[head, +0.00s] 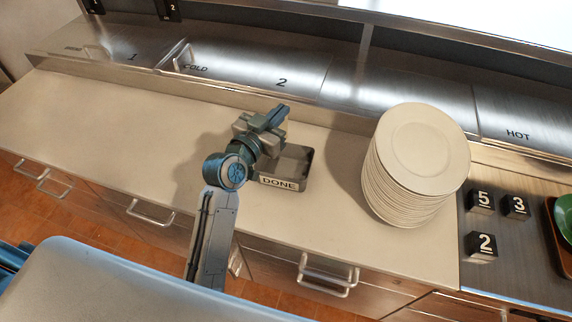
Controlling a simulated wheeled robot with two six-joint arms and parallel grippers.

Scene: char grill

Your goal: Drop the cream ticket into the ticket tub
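The ticket tub (279,184), a small dark metal box labelled DONE, sits on the pale counter left of the plate stack. My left gripper (277,117) is above the back left of the tub and covers part of it. Its fingers point away from the camera, and I cannot tell whether they are open or shut. No cream ticket is visible; the visible part of the tub's inside looks empty. My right gripper is not in view.
A tall stack of cream plates (412,160) stands right of the tub. Black number blocks (481,246) sit farther right, near a green plate (565,216). A steel shelf (250,72) marked COLD and HOT runs along the back. The counter's left side is clear.

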